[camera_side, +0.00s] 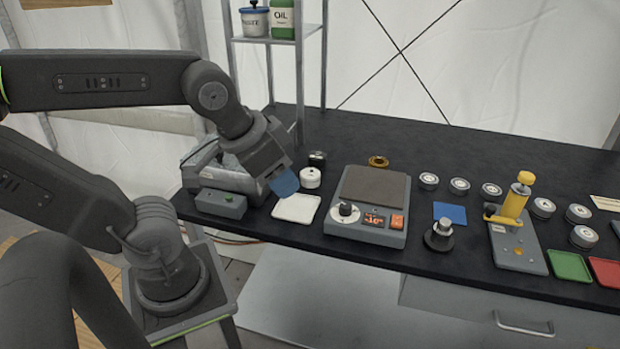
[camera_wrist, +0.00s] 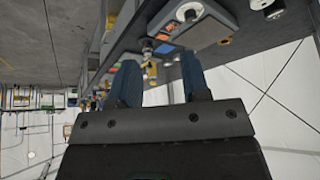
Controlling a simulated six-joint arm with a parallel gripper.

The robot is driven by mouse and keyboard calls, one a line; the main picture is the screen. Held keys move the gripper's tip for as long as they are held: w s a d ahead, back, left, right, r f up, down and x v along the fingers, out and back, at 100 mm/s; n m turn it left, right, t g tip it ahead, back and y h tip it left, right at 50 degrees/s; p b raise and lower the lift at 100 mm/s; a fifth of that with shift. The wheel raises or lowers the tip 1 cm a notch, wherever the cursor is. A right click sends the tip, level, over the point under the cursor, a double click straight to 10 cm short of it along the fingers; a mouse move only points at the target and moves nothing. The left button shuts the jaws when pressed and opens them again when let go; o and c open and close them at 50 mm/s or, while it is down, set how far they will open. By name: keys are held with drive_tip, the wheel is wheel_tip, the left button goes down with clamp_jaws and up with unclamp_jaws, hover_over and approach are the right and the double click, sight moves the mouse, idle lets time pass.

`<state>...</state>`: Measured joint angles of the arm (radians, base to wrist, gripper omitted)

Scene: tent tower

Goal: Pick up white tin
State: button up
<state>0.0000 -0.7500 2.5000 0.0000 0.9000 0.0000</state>
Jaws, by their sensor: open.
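The white tin (camera_side: 310,178) is a small round container standing upright on the dark bench, behind a white square pad (camera_side: 297,208) and left of the scale. A small white shape at the top right edge of the wrist view (camera_wrist: 260,3) may be the same tin, cut off by the frame. My gripper (camera_side: 285,187) has blue fingers and hangs just left of the tin, above the bench and apart from it. In the wrist view my gripper (camera_wrist: 160,78) is open, with nothing between its fingers.
A small black jar (camera_side: 317,159) stands close behind the tin. A grey box with a green button (camera_side: 221,203) sits left of the pad. A shelf post (camera_side: 299,90) rises behind. Several round tins lie farther right.

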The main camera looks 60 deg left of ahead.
idle(0.4)
drive_tip(key=o, duration=0.9)
drive_tip(key=n+g+y, duration=0.2)
drive_tip(key=n+g, duration=0.4)
drive_tip(key=n, duration=1.1)
hover_over(311, 173)
drive_tip(key=f, duration=1.6)
drive_tip(key=shift+s, duration=0.25)
drive_tip(key=shift+t, duration=0.3)
drive_tip(key=shift+w+a+f, duration=0.1)
drive_tip(key=shift+f, duration=1.25)
drive_tip(key=shift+w+f, duration=0.1)
drive_tip(key=shift+f, duration=1.25)
